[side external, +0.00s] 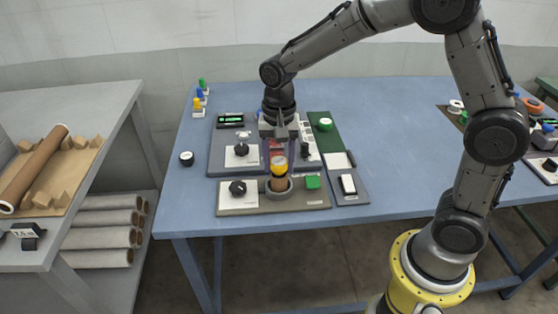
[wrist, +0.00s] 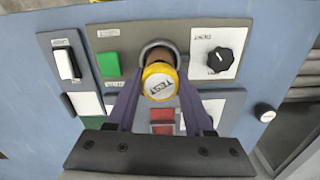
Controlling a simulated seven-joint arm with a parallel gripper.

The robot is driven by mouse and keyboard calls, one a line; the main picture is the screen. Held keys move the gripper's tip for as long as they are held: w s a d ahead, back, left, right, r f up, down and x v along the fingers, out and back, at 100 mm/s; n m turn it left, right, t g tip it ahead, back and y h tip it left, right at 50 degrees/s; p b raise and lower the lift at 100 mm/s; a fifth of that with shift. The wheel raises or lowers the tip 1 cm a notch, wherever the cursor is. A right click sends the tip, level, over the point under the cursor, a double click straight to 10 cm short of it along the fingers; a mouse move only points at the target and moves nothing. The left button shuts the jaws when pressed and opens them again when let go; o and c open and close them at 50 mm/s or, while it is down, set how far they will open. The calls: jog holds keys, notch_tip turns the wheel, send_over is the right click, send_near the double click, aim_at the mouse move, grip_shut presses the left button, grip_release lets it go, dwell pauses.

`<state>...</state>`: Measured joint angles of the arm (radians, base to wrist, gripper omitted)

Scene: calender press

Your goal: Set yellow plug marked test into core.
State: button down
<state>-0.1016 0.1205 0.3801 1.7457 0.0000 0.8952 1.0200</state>
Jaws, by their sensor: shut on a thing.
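The yellow plug (wrist: 160,82), with TEST on its round top, is between my gripper's fingers. It also shows in the side external view (side external: 279,165). My gripper (wrist: 160,100) is shut on it. The brown core (side external: 279,184) stands upright in a grey ring holder (side external: 279,192) on the front panel. In the wrist view the core (wrist: 158,57) shows just beyond the plug, inside the ring. The plug is at the core's upper end; the fingers and cap hide the joint, so I cannot tell how deep it sits.
A black knob (side external: 237,188) is left of the holder and a green button (side external: 312,182) right. A rear panel has another knob (side external: 241,150) and red windows. Small coloured plugs stand at the back left.

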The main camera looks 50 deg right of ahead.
aim_at(279, 161)
jog(key=shift+s+f, duration=0.2)
jog(key=shift+f, duration=0.75)
dwell(0.8)
grip_release()
dwell(0.4)
jog(key=shift+w+r, duration=0.15)
jog(key=shift+r, duration=3.6)
